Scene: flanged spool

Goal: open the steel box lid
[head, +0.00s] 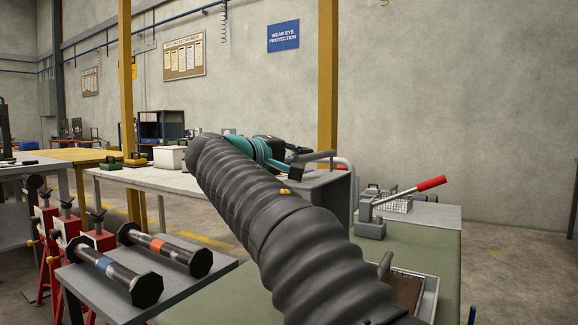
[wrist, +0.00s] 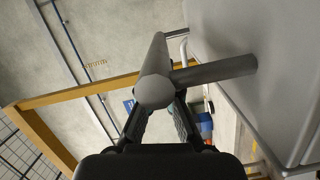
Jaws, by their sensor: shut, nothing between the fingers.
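The steel box (head: 328,190) is a grey box at the far end of the workbench, partly hidden behind my arm in the head view. A grey bar handle (head: 318,156) shows at its top, and the lid looks closed. In the wrist view the box's smooth grey face (wrist: 270,70) fills the right side. The handle's round bar end (wrist: 155,90) and its post (wrist: 215,70) lie across the front of my gripper (wrist: 160,112). My gripper is shut and empty, close to the handle; the bar hides its fingertips, so contact cannot be told.
Two dark flanged spools (head: 110,272) lie on a grey table at left. A yellow post (head: 327,80) stands behind the box.

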